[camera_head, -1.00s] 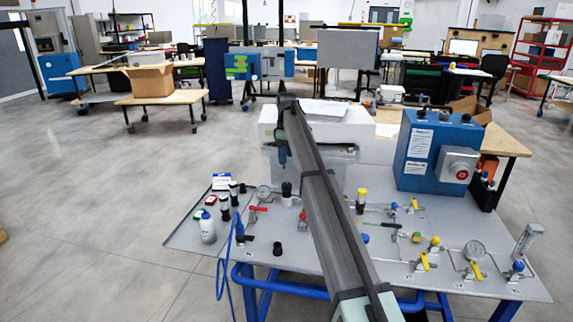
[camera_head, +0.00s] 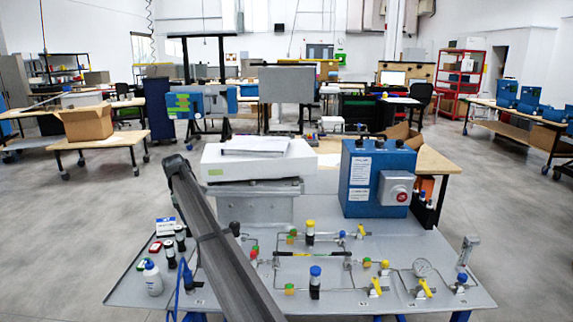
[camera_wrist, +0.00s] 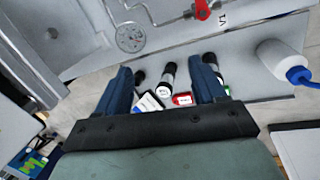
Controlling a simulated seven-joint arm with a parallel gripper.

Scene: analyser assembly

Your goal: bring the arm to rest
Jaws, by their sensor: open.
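My gripper (camera_wrist: 162,74) is open in the wrist view, with its two dark blue fingers apart and nothing held between them. Beyond the fingers lie black-and-white vials (camera_wrist: 168,76), a red-topped piece (camera_wrist: 182,99) and a small white box (camera_wrist: 150,102). It cannot be told how far below the fingertips they are. In the head view my dark grey arm link slants across the left part of the steel bench panel (camera_head: 330,297). My gripper cannot be made out in the head view.
A white bottle (camera_head: 152,279) stands at the panel's left edge; it also shows in the wrist view (camera_wrist: 280,60). Valves and a round gauge (camera_head: 422,268) cover the panel's right side. A blue control box (camera_head: 377,180) and a white instrument (camera_head: 257,163) stand behind.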

